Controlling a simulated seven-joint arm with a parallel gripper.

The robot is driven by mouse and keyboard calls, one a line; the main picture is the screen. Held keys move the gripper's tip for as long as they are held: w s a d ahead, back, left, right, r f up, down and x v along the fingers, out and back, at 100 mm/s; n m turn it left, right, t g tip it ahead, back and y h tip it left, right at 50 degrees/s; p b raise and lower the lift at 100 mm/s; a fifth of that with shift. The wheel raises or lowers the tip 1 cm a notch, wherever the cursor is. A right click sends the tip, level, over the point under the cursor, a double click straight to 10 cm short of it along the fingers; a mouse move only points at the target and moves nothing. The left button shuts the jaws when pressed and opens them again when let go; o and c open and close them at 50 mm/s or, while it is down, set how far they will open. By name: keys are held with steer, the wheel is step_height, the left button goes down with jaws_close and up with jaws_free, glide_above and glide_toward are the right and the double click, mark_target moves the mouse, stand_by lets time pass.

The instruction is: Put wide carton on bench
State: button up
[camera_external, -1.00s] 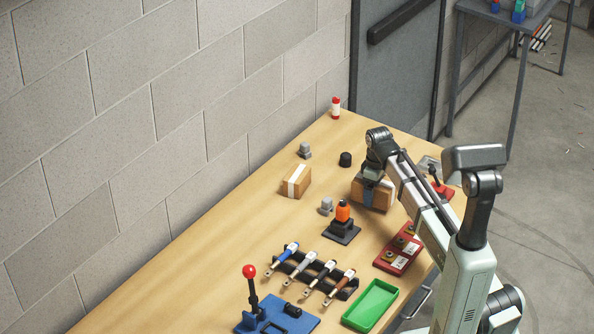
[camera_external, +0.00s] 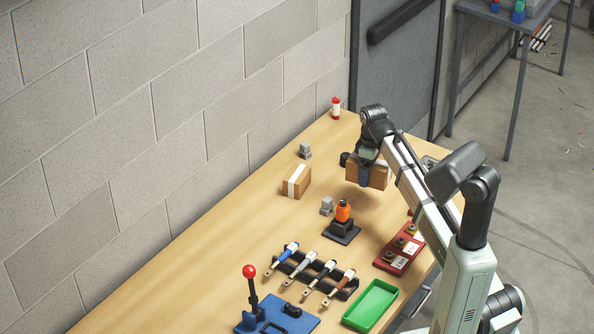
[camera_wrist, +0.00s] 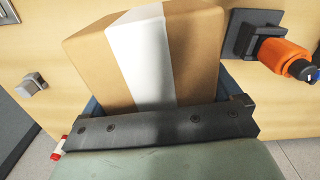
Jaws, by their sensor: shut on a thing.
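My gripper (camera_external: 366,168) is shut on a brown carton (camera_external: 380,176) and holds it above the bench (camera_external: 215,255), with a shadow on the wood below. In the wrist view the held carton (camera_wrist: 95,62) fills the upper middle, with a broad white tape band down its face. The dark gripper bar (camera_wrist: 160,127) hides its lower part. A second brown carton (camera_external: 303,182) with a white tape band stands on the bench, left of the held one and apart from it. I cannot tell for certain from the view which is wider.
An orange-topped tool on a black base (camera_external: 343,214) stands in front of the held carton. A red tray (camera_external: 397,257), green tray (camera_external: 370,306), tool rack (camera_external: 312,272) and blue lever base (camera_external: 277,318) lie nearer. The left part of the bench is clear.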

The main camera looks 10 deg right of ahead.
steer(key=a+n, duration=0.4)
steer(key=a, duration=1.4)
steer(key=n, duration=1.2)
glide_toward(169, 283)
steer(key=shift+f, duration=3.1)
steer(key=shift+f, duration=0.1)
steer(key=o, duration=1.1)
steer(key=shift+f, duration=0.1)
steer(key=shift+c, duration=0.2)
